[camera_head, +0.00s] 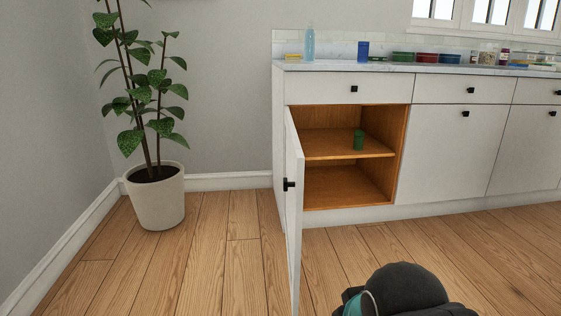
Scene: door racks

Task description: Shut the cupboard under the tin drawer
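The open cupboard (322,195) is at the left end of a white counter unit, below a white drawer (320,89) with a black knob. I cannot see what is in the drawers, as they are shut. The white cupboard door (294,220) is hinged on the left and stands wide open, edge towards me. Its black knob (288,184) shows on the door's left side. My gripper is not in view; only a dark rounded part of my arm shows at the bottom.
A potted plant (157,206) stands left of the unit, with bare wooden floor between it and the open door. The neighbouring doors (447,155) are shut. Bottles, coloured dishes (427,58) and jars stand on the countertop.

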